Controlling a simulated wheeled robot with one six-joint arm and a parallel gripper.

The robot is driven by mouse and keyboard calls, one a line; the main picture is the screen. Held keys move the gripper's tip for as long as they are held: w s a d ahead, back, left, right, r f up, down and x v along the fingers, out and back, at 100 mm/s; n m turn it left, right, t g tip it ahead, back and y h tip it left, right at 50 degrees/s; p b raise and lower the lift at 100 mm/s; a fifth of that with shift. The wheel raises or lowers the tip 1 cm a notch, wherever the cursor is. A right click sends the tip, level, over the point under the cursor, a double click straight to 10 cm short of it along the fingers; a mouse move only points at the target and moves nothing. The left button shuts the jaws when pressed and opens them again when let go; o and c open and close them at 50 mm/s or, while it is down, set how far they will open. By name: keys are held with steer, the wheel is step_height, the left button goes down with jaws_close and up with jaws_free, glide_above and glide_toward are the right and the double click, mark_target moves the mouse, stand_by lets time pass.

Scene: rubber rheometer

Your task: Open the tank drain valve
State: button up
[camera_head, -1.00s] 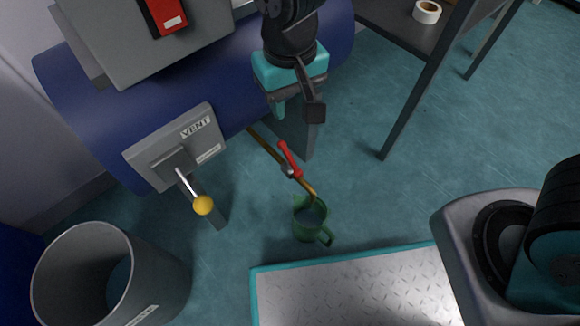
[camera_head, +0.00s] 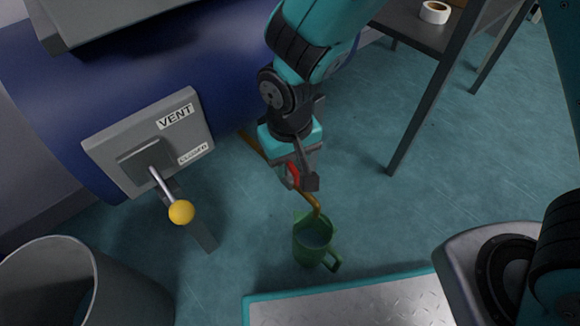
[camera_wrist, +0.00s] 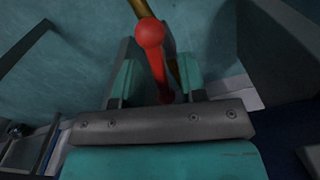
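The red valve handle (camera_head: 293,175) sits on the thin brass drain pipe (camera_head: 252,146), which runs out from under the blue tank (camera_head: 240,85). The pipe's end bends down over a green mug (camera_head: 313,240) on the floor. My gripper (camera_head: 298,182) is down at the handle and hides part of it and of the pipe. In the wrist view the red handle (camera_wrist: 153,50) lies between the two teal fingers of my gripper (camera_wrist: 156,82). The fingers are apart, with a gap beside the handle on the left; contact on the right cannot be told.
A grey panel marked VENT and CLOSED (camera_head: 150,140) has a lever with a yellow knob (camera_head: 181,212), left of my gripper. A grey bin (camera_head: 60,262) stands at lower left. A metal platform (camera_head: 350,305) lies in front of the mug. A dark table (camera_head: 425,38) stands at upper right.

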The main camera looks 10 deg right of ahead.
steer(key=shift+f, duration=0.2)
jaws_close()
steer(key=shift+r+n+p, duration=0.3)
steer(key=shift+n+p, duration=0.3)
steer(key=shift+p, duration=0.55)
steer(key=shift+n+p, duration=0.4)
steer(key=shift+p, duration=0.1)
steer(key=shift+f+n+p, duration=0.3)
steer(key=shift+n+p, duration=0.1)
steer(key=shift+n, duration=0.2)
jaws_free()
